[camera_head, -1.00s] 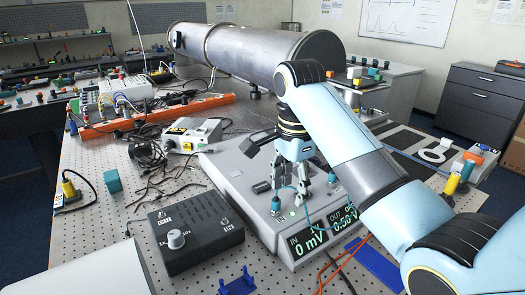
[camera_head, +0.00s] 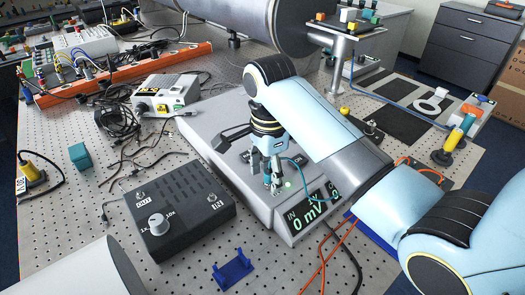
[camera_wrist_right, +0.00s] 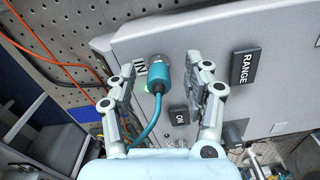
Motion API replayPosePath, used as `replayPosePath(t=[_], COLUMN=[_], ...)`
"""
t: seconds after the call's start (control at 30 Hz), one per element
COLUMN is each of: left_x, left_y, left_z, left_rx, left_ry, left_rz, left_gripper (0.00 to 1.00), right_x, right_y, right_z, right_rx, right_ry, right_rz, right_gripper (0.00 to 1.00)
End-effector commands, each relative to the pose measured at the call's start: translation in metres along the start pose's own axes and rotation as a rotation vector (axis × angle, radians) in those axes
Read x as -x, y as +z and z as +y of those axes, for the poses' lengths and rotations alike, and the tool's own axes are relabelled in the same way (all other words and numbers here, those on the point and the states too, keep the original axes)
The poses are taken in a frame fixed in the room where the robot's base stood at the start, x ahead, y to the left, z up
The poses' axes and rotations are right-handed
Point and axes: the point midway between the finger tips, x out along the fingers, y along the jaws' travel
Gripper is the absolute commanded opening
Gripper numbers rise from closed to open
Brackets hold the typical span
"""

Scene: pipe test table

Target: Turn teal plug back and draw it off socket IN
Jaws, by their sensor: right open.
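The teal plug (camera_wrist_right: 158,76) sits in socket IN on the sloping grey instrument (camera_head: 202,143), its metal collar against the panel and its teal cable trailing away. The IN label (camera_wrist_right: 140,68) is beside it. My right gripper (camera_wrist_right: 165,72) is open, with one finger on each side of the plug and a visible gap on both sides. In the head view the same gripper (camera_head: 267,175) is low over the instrument's front and partly hides the plug. A green light (camera_head: 288,184) glows beside it. My left gripper is not in view.
A dark box with a knob (camera_head: 178,219), a blue cradle (camera_head: 232,269) and a teal block (camera_head: 79,156) are on the perforated table. Orange cables (camera_head: 330,252) run in front of the instrument.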

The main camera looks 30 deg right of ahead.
Motion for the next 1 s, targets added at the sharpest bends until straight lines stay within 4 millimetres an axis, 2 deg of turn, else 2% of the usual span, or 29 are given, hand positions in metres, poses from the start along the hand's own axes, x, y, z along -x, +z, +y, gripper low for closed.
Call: replayPosePath(t=[0.3,0.33,0.4,0.57,0.7,0.87,1.0], left_x=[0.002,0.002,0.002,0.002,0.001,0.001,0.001], left_y=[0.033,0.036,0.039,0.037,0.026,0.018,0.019], left_z=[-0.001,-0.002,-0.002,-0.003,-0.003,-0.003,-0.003], left_rx=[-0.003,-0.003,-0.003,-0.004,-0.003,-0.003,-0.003], left_ry=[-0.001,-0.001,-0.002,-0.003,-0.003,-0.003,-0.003], left_rz=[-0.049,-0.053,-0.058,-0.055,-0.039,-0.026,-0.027], left_gripper=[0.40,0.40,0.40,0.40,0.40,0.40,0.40], right_x=[-0.004,-0.004,-0.004,-0.004,-0.004,-0.004,-0.004], right_y=[0.000,0.000,0.000,0.000,0.000,0.000,-0.001], right_z=[0.003,0.003,0.003,0.003,0.003,0.003,0.003], right_rx=[-0.002,-0.002,-0.002,-0.002,-0.002,0.019,0.203], right_ry=[-0.001,-0.001,-0.001,-0.001,-0.001,-0.001,-0.001], right_rz=[0.000,0.000,0.000,0.000,0.001,0.001,0.001], right_gripper=[0.51,0.50,0.41,0.20,0.01,0.00,0.00])
